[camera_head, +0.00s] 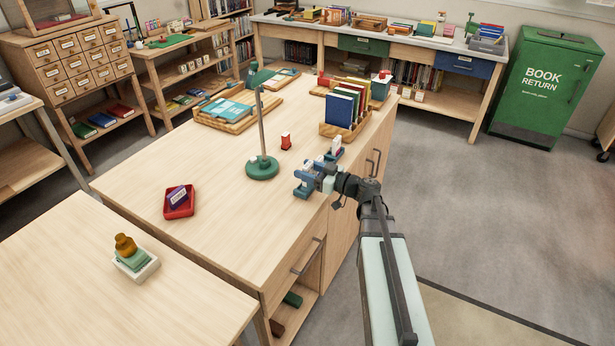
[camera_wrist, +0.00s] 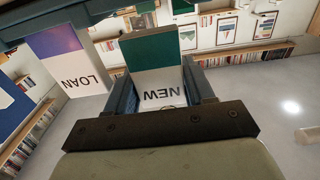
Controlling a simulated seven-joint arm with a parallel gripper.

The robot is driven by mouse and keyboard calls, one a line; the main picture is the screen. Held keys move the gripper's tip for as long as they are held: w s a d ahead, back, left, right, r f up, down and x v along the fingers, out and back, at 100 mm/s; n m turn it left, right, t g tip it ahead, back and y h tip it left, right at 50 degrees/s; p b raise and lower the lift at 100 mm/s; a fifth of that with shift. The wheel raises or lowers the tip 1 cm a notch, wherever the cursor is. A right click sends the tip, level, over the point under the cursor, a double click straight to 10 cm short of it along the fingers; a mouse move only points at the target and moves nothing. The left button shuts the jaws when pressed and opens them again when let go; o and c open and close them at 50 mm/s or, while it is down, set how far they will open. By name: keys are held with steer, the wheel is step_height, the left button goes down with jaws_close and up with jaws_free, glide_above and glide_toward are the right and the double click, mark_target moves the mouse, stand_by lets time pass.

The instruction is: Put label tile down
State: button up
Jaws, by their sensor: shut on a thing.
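In the head view I cannot make this tile out clearly. A second tile (camera_wrist: 70,62), purple and white and reading LOAN, stands to its left, apart from it. White-faced upright pieces (camera_head: 336,147) in a small blue holder stand just beyond my gripper in the head view.
A green lamp stand (camera_head: 262,168) is close by my gripper. A small red block (camera_head: 286,141), a red tray (camera_head: 179,208) with a purple piece, and a book rack (camera_head: 345,130) stand on the worktop. The front middle of the worktop is clear.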

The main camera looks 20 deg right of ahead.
mark_target(307, 164)
step_height(307, 164, up, 7)
steer(key=shift+f, duration=0.1)
steer(key=shift+w+a+m+t+h, duration=0.15)
steer(key=shift+w+m+t+h, duration=0.25)
steer(key=shift+w+h, duration=0.15)
steer(key=w+d+r+m+t+h, duration=0.1)
steer(key=w+r+m+t+h, duration=0.1)
steer(key=w+r+m+h, duration=0.1)
steer(key=w+d+r+m+t+h, duration=0.1)
steer(key=w+r+m+t+h, duration=0.1)
steer(key=r+m+h, duration=0.3)
steer(key=shift+w+r+h, duration=0.65)
steer(key=shift+r+h, duration=1.05)
steer(key=shift+h, duration=0.15)
